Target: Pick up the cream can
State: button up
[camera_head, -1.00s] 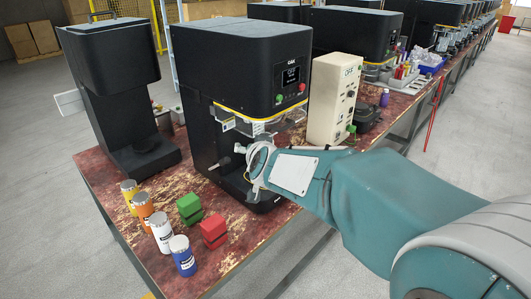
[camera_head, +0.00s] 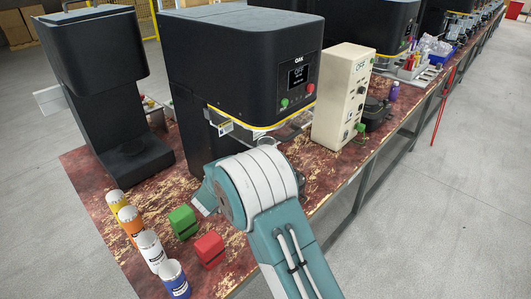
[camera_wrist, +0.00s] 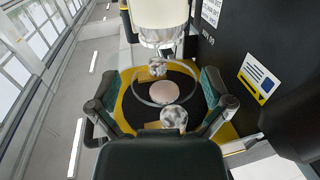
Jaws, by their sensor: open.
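A pale, white-to-cream can (camera_head: 150,252) with a dark label stands upright at the front left of the table. It is in a row between an orange can (camera_head: 131,222) and a blue can (camera_head: 174,281), with a yellow can (camera_head: 118,203) behind. My gripper (camera_wrist: 160,103) is open in the wrist view, its two fingers apart with nothing between them. In the head view my wrist hides it, in front of the black seamer (camera_head: 235,75). A cream cylindrical shape (camera_wrist: 158,15) shows at the top of the wrist view; I cannot tell whether it is a can.
A green block (camera_head: 183,222) and a red block (camera_head: 208,250) sit between the cans and my arm. A second black machine (camera_head: 95,85) stands at the left. A beige control box (camera_head: 342,95) stands right of the seamer. Chrome rollers (camera_wrist: 173,117) show beyond my fingers.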

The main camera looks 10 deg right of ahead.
jog(key=x, duration=0.9)
jog(key=shift+w+d, duration=0.15)
jog(key=shift+w, duration=0.05)
jog(key=shift+w+d, duration=0.1)
jog(key=shift+w, duration=0.25)
jog(key=shift+r, duration=0.15)
jog(key=c, duration=0.9)
